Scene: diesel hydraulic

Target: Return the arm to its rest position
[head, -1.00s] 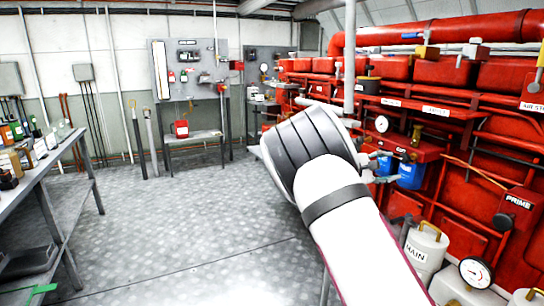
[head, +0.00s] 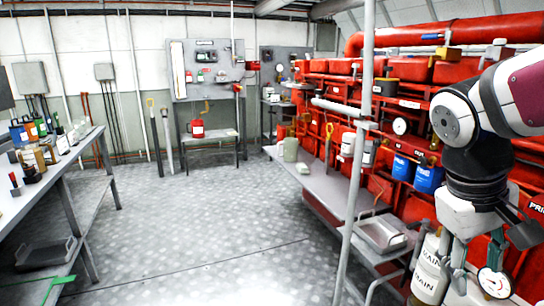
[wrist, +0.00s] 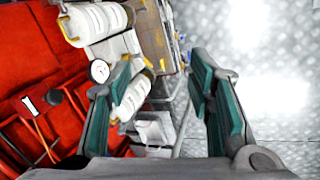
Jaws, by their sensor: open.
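My arm is folded at the right side of the head view. My gripper (head: 472,282) hangs from it, pointing down, in front of the red machinery. In the wrist view my gripper (wrist: 163,80) shows two teal-padded fingers spread wide apart. Nothing is held between them. Below and beyond the fingers are white canisters (wrist: 96,22) and a round gauge (wrist: 99,70). A white canister labelled MAIN (head: 430,270) stands close to the gripper in the head view; I cannot tell the exact gap.
The red machinery (head: 440,70) fills the right wall. A low grey bench (head: 325,185) and a thin grey post (head: 362,150) stand before it. A workbench (head: 75,165) with bottles stands at left. The patterned floor (head: 200,230) between is clear.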

